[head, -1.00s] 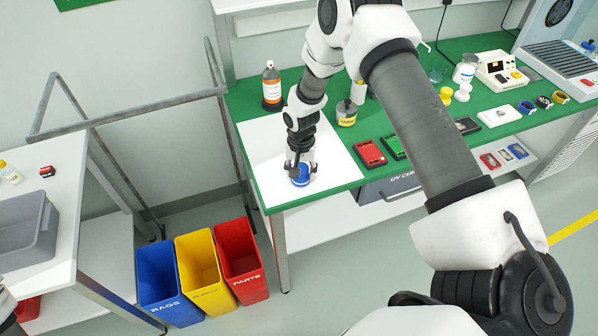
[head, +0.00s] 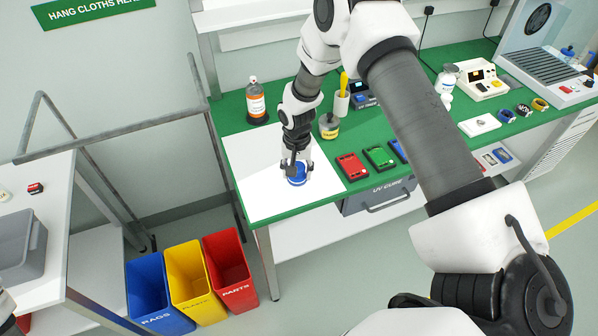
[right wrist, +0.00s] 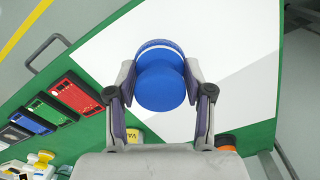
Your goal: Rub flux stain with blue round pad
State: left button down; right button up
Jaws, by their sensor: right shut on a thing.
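The blue round pad (head: 297,180) is in my right gripper (head: 298,168), low over the white sheet (head: 245,170) at the left end of the green bench. In the right wrist view the pad (right wrist: 160,85) has a round blue knob and a pale rim, and the fingers of my right gripper (right wrist: 160,92) are shut on it from both sides. Whether the pad touches the sheet I cannot tell. No flux stain shows on the visible part of the sheet. My left gripper is not clearly in view.
A brown bottle (head: 256,100) and a yellow-labelled jar (head: 329,126) stand behind the sheet. Red (head: 352,167) and green (head: 380,157) cases lie to its right. Blue (head: 158,295), yellow (head: 195,285) and red (head: 229,272) bins stand on the floor. A grey tub (head: 20,250) is at left.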

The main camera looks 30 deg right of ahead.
jog(key=shift+d+r+p, duration=0.2)
jog(key=shift+r+p, duration=0.3)
jog(key=shift+r, duration=0.75)
jog(key=shift+a+r+p, duration=0.15)
jog(key=shift+r+p, duration=0.05)
jog(key=shift+p, duration=0.1)
